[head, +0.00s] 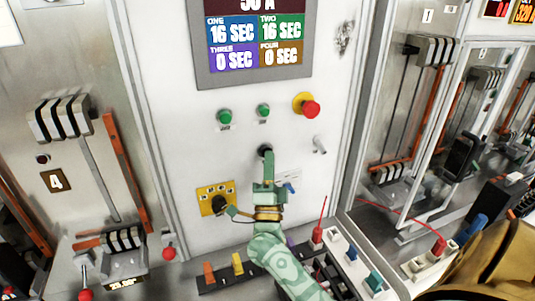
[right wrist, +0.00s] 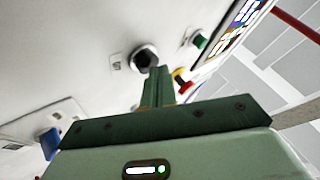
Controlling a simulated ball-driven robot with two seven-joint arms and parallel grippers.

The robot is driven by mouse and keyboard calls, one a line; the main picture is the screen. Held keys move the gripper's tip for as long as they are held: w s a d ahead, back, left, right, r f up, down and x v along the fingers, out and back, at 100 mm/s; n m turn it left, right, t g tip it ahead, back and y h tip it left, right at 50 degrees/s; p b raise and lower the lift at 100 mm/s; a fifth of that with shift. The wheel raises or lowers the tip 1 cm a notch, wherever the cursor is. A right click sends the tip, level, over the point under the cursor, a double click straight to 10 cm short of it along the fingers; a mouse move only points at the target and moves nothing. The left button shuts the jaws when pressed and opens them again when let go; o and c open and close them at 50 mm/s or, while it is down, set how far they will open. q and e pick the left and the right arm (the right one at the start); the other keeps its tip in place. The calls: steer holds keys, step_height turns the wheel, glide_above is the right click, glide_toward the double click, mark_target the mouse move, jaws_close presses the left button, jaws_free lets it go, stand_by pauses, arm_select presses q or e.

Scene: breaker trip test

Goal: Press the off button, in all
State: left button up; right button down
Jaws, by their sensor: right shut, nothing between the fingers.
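A black round button (head: 265,149) sits on the white panel, below two green buttons (head: 224,117) (head: 263,110). In the right wrist view the black button (right wrist: 145,58) has a silver ring and a small label that I cannot read. My right gripper (head: 267,162) is shut and empty, its fingertips at the lower edge of the black button. In the right wrist view the fingertips (right wrist: 158,74) overlap the button's lower right; I cannot tell whether they touch it. My left gripper is not in view.
A red mushroom button (head: 311,108) on a yellow base is up right. The display (head: 254,42) reads 16 SEC for ONE and TWO, 0 SEC for THREE and FOUR. A small grey switch (head: 319,144) and a yellow plate with a black knob (head: 219,203) flank my gripper.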

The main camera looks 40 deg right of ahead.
steer(key=shift+w+d, duration=0.1)
steer(key=shift+w, duration=0.05)
stand_by(0.5)
steer(key=shift+s+a+p, duration=0.3)
steer(key=shift+s+p, duration=0.1)
steer(key=shift+s, duration=0.45)
steer(key=s, duration=0.1)
steer(key=s+a+p, duration=0.1)
steer(key=s, duration=0.1)
steer(key=s+p, duration=0.1)
steer(key=shift+s+a, duration=0.25)
steer(key=shift+s, duration=0.15)
stand_by(0.5)
